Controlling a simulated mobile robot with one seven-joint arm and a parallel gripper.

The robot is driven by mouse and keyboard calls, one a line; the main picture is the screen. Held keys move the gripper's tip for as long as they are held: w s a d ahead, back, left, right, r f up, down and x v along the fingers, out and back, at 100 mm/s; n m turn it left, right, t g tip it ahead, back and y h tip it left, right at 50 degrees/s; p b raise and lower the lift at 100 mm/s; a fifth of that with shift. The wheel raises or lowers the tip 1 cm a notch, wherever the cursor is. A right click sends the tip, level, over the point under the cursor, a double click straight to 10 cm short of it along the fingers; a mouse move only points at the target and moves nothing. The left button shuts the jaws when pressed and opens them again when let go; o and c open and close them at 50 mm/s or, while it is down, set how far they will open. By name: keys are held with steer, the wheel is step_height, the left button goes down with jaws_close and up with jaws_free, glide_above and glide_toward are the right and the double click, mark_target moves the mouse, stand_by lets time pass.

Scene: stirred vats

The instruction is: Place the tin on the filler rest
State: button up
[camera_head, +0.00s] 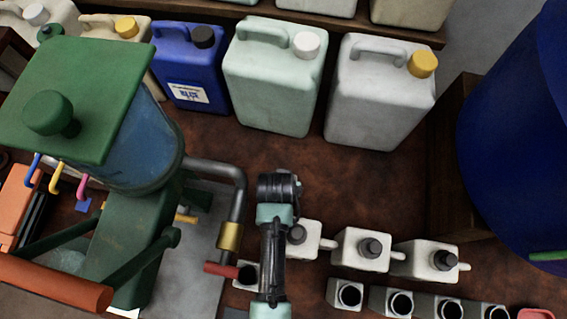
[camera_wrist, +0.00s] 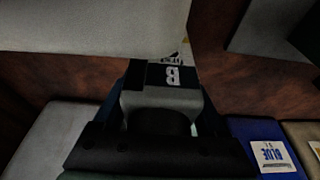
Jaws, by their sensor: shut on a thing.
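My gripper (camera_head: 281,187) is in the middle of the head view, over the brown floor just right of the bent filler pipe. In the wrist view my gripper (camera_wrist: 163,110) is shut on the tin (camera_wrist: 173,76); a dark label with a white letter B shows on it. The filler pipe (camera_head: 238,190) bends down to a brass collar and a red handle (camera_head: 221,269). A small open-mouthed container (camera_head: 247,274) sits beside the handle; I cannot make out the filler rest itself.
The green-lidded vat (camera_head: 85,95) stands left. Small capped tins (camera_head: 360,249) and open containers (camera_head: 350,293) line the lower right. Large jerrycans, one blue (camera_head: 190,65), one white (camera_head: 378,95), stand behind. A dark blue drum (camera_head: 515,130) is far right. Brown surface between is clear.

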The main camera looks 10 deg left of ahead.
steer(key=shift+f, duration=0.65)
steer(key=shift+f, duration=0.2)
steer(key=o, duration=1.3)
steer(key=shift+r, duration=0.1)
